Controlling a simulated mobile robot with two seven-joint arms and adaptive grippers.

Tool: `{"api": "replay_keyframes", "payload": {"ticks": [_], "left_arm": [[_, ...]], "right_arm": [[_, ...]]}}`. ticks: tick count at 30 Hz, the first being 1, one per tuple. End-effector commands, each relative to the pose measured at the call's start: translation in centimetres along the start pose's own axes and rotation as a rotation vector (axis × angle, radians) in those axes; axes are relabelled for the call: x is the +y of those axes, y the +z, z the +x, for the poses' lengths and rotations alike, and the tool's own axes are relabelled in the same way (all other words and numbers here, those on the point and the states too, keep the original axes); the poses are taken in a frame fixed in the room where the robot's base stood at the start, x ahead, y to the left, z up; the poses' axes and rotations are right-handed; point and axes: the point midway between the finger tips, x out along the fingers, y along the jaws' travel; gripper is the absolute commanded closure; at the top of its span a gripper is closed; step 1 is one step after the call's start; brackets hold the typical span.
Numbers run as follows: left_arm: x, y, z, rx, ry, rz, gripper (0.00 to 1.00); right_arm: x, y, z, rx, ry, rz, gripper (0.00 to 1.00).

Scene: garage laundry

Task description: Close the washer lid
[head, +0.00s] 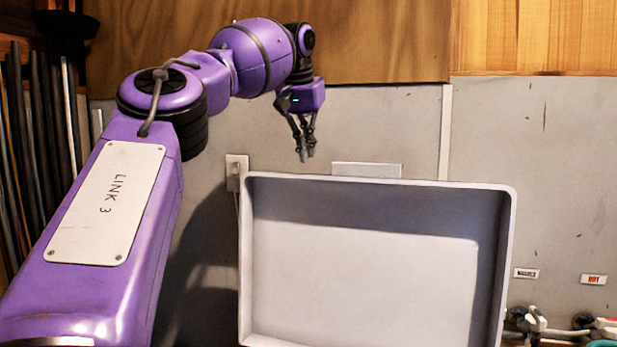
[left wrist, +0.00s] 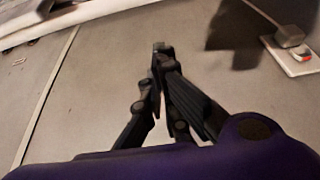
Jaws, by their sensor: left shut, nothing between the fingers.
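The washer lid (head: 365,270) stands raised in the head view, its pale, shallow, rimmed inner side facing me. Its lower edge is cut off by the frame, and the washer body does not show. My left gripper (head: 307,157) points down just above the lid's top edge, left of its middle. In the picture the fingertips appear apart from the lid. The left gripper also shows in the left wrist view (left wrist: 161,48), with its fingers together and nothing between them. A pale edge shows at the upper left there; I cannot tell if it is the lid's. My right gripper is out of view.
A grey wall (head: 550,160) with wood panelling above stands behind the lid. A wall outlet (head: 236,168) with a plug and cord is left of the lid, and a white box (head: 366,170) shows behind its top edge. Valves and pipes (head: 545,325) are at the lower right.

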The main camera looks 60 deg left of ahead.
Motion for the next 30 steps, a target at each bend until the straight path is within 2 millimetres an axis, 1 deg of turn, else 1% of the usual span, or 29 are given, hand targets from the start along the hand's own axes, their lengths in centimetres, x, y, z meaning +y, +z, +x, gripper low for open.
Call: {"api": "replay_keyframes", "payload": {"ticks": [1,3,10,12,19,21,24,27,30], "left_arm": [[0.0,0.1,1.5,-0.007,-0.003,0.0,1.0],[-0.1,0.2,3.0,-0.007,-0.003,-0.001,1.0],[-0.1,0.2,7.3,-0.006,-0.003,0.0,1.0],[-0.1,0.5,6.6,-0.001,0.006,-0.001,1.0],[0.0,1.9,6.0,0.001,0.007,0.001,1.0],[-0.2,2.4,5.6,-0.001,0.008,-0.001,1.0],[-0.3,3.0,5.3,0.0,0.007,-0.002,1.0],[-0.2,3.5,5.3,0.001,0.005,-0.001,1.0],[-0.1,3.7,5.4,0.001,0.002,-0.002,1.0]], "right_arm": [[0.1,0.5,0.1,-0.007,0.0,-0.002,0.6],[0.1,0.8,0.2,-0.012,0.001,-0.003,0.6],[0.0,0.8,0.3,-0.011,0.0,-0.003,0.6],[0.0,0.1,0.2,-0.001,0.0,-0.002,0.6],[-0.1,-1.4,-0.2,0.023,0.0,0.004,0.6],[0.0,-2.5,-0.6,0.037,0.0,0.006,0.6],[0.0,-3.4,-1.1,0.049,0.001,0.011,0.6],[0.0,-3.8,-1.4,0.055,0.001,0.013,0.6],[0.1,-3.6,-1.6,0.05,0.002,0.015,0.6]]}}
